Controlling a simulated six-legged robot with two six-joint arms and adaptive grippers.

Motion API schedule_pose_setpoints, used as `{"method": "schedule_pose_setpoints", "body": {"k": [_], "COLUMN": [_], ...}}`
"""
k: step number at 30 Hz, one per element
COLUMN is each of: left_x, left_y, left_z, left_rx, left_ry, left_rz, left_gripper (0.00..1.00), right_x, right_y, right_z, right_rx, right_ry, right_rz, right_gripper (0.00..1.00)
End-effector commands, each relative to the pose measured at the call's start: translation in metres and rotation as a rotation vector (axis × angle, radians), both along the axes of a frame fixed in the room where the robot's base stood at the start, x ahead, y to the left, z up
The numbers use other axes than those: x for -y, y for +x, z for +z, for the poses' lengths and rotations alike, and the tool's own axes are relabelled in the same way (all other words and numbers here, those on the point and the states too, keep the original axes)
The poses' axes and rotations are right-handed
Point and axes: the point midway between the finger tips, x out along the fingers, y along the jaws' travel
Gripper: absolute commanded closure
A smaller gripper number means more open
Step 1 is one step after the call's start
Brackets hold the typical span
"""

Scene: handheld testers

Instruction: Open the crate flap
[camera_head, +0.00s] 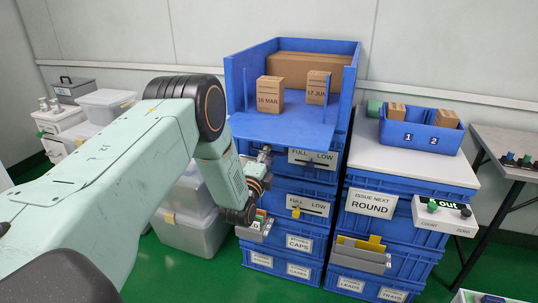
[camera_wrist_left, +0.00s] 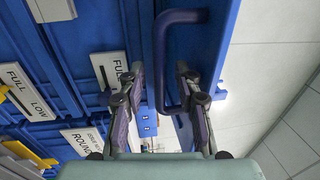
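The blue crate flap (camera_head: 283,131) is folded down at the front of the top crate (camera_head: 236,85) and sticks out roughly level. Cartons inside show above it. My left gripper (camera_head: 265,155) is below the flap's left part, in front of the stacked crates. In the left wrist view, my left gripper (camera_wrist_left: 157,92) is open, with a finger on either side of a dark blue bar handle (camera_wrist_left: 161,60). The handle is on a blue panel (camera_wrist_left: 215,45), which looks like the flap's underside. I cannot tell whether the fingers touch the handle. My right gripper is not in view.
Cartons marked 16 MAR (camera_head: 270,97) and 17 JUN (camera_head: 317,90) stand in the top crate. Blue drawers with FULL/LOW plates (camera_head: 312,158) are below. A white-topped stand (camera_head: 400,160) with a blue two-part bin (camera_head: 420,135) is at right. Clear bins (camera_head: 190,230) stand at left.

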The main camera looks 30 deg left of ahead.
Motion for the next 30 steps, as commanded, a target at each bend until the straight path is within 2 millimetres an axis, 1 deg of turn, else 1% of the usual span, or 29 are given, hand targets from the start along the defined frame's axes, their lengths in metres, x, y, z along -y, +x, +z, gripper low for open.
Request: {"method": "schedule_pose_setpoints", "body": {"k": [4,12,14,24,30], "left_x": [-0.0028,-0.0034,-0.0033,-0.0032,-0.003], "left_y": [0.0081,0.0089,0.0088,0.0086,0.0087], "left_z": [0.0014,0.0019,0.0019,0.0017,0.0016], "left_rx": [0.0,0.0,0.0,0.0,0.0], "left_ry": [-0.001,-0.002,-0.002,-0.002,-0.002], "left_rz": [0.001,0.001,0.001,0.001,0.001], "left_gripper": [0.67,0.67,0.71,1.0,1.0], "right_x": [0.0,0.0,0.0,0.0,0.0], "right_y": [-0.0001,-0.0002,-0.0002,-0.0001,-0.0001], "right_z": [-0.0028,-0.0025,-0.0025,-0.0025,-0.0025], "right_rx": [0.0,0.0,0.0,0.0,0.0], "right_ry": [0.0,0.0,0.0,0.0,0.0], "right_rz": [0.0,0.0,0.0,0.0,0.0], "right_gripper": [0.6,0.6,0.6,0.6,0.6]}}
